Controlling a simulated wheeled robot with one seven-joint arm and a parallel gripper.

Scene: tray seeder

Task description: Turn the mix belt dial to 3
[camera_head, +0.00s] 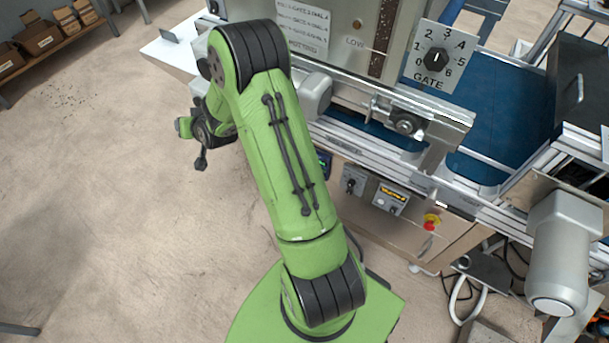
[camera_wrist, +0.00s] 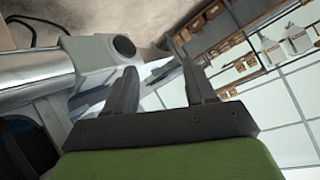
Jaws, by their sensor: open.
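No dial labelled mix belt can be made out. A small control box with a dark knob (camera_head: 350,185) is on the machine's front; its markings are too small to read. In the head view my arm folds to the left, away from these controls, and the fingers cannot be clearly made out.
A red emergency button (camera_head: 432,220) is right of the display box. A metal rail and blue belt (camera_head: 490,120) run above the controls. A grey motor housing (camera_head: 563,250) stands at the right. Open floor (camera_head: 110,200) lies left. The wrist view shows shelves with boxes (camera_wrist: 235,50).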

